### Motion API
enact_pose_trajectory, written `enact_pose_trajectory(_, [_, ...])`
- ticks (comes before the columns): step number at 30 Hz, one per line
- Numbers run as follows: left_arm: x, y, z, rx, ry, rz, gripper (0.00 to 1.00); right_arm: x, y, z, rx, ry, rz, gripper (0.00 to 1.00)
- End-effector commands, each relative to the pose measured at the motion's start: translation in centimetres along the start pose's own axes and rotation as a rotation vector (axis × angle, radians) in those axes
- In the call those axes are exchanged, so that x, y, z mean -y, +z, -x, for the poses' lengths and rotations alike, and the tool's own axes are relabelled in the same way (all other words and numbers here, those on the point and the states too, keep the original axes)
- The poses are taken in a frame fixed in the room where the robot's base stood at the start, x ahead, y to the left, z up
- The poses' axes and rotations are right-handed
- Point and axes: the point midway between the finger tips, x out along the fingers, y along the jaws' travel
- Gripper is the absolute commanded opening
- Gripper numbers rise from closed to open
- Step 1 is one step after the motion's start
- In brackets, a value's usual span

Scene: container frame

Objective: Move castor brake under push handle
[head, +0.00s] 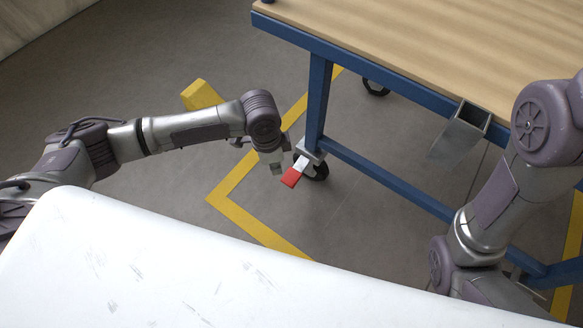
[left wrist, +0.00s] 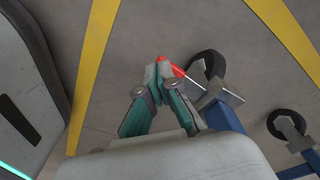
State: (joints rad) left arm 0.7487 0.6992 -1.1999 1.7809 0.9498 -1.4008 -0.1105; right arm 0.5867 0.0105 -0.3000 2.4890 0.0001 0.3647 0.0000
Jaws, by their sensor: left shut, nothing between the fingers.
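The castor brake is a lever with a red tip (head: 292,178) on the castor wheel (head: 316,170) at the near-left leg of a blue-framed cart. In the left wrist view, the red lever (left wrist: 178,71) shows beside the castor (left wrist: 208,66). My left gripper (head: 278,170) is shut and empty, just left of the lever. In the left wrist view, its closed fingertips (left wrist: 158,68) overlap the red part, and I cannot tell whether they touch it. I cannot clearly identify a push handle. My right arm shows at the right, but its gripper is out of sight.
The cart has a wooden top (head: 460,40) and a blue lower rail (head: 385,180). A grey open-ended metal box (head: 458,135) hangs at its side. A yellow floor line (head: 250,222) runs near the castor. The floor to the left of the castor is mostly clear.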

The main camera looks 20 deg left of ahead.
Motion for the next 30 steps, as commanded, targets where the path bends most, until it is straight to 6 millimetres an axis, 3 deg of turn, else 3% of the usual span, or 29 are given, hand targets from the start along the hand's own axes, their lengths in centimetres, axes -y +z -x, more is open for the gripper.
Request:
enact_pose_trajectory(6, [0.1, -0.1, 5.0, -0.004, -0.003, -0.001, 0.0, 0.0, 0.0, 0.0, 0.0, -0.001, 0.0, 0.4])
enact_pose_trajectory(12, [0.1, 0.0, 8.0, -0.002, -0.002, -0.001, 0.0, 0.0, 0.0, 0.0, -0.001, -0.001, 0.0, 0.4])
enact_pose_trajectory(18, [0.0, 0.0, 9.0, 0.0, 0.0, 0.0, 0.0, 0.0, 0.0, 0.0, -0.001, -0.001, 0.0, 0.4])
enact_pose_trajectory(30, [0.0, 0.0, 9.0, 0.0, 0.0, 0.0, 0.0, 0.0, 0.0, 0.0, 0.0, 0.0, 0.0, 0.4])
